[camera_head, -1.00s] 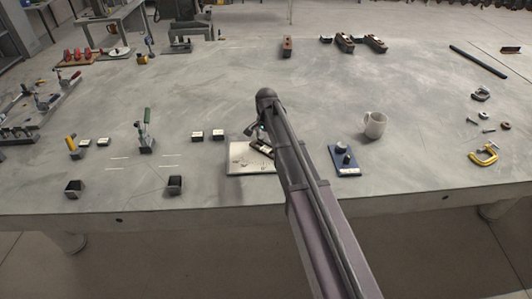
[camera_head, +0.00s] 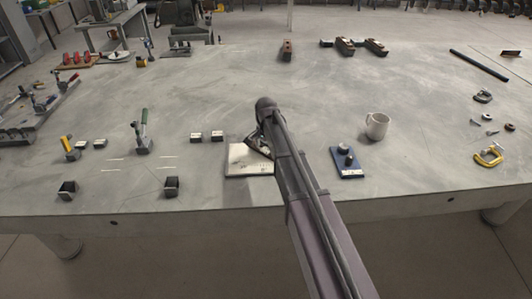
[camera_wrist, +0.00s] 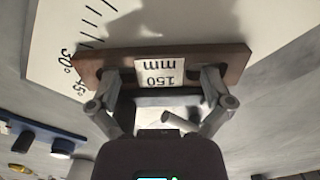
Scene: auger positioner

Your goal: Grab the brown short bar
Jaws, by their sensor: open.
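A brown bar (camera_wrist: 90,68) with a white "150 mm" label lies across the wrist view, over a white plate with angle marks (camera_wrist: 55,35). My gripper (camera_wrist: 161,78) is open, with its two fingertips at the bar's near side, left and right of the label. I cannot tell whether they touch the bar. In the head view my gripper (camera_head: 262,147) is low over the white plate (camera_head: 240,165), and it and my arm mostly hide the bar.
A blue block with black knobs (camera_head: 347,163) and a white mug (camera_head: 376,126) stand right of my arm. Small dark blocks (camera_head: 207,136) and a green-handled clamp (camera_head: 143,138) are to the left. Brown-topped blocks (camera_head: 345,46) stand at the back. The table's centre is clear.

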